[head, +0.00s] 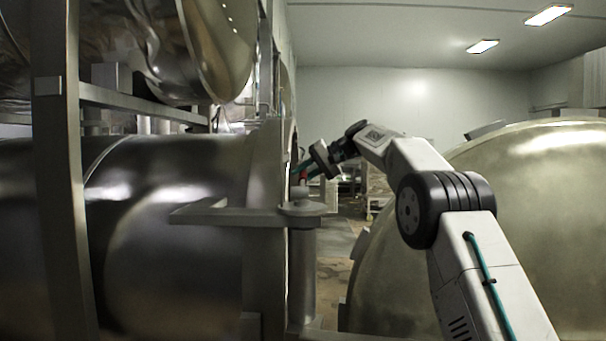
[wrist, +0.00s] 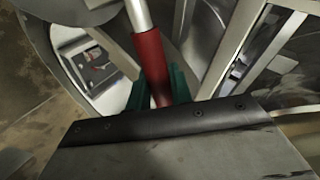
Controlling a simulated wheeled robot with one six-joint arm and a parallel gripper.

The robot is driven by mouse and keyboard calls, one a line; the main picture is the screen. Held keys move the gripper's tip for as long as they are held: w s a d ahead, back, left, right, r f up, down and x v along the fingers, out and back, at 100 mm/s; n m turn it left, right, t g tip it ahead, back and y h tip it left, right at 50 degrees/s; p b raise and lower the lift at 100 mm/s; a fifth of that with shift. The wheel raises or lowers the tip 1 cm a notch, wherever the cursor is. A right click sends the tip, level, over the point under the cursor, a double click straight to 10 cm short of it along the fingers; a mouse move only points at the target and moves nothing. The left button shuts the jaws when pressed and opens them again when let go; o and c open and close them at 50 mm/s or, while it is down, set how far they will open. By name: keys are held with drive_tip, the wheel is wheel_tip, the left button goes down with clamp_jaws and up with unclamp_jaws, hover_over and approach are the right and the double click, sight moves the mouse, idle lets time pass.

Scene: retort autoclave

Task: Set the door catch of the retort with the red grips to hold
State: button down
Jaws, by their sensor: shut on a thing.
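A red grip (wrist: 151,62) on a pale metal rod (wrist: 139,14) shows in the wrist view, between the teal fingers of my gripper (wrist: 160,90). My gripper is shut on this red grip. In the head view the grip (head: 303,177) is a small red patch at my gripper (head: 306,171), just above the round top of a metal post (head: 304,250). The post stands beside the front of the large metal retort (head: 170,220) on the left. Fingers and wrist partly hide the grip, and I cannot tell the catch's setting.
A large domed metal door (head: 530,220) fills the right, close to my arm. A flat bracket (head: 225,213) juts from the post in front of the retort. A steel upright (head: 58,180) stands at far left. A narrow strip of floor (head: 335,245) is clear between post and dome.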

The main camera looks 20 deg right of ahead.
drive_tip(key=shift+d+f, duration=0.1)
drive_tip(key=c, duration=1.3)
unclamp_jaws()
drive_tip(key=v, duration=0.7)
drive_tip(key=shift+s+d, duration=0.15)
drive_tip(key=shift+d, duration=0.1)
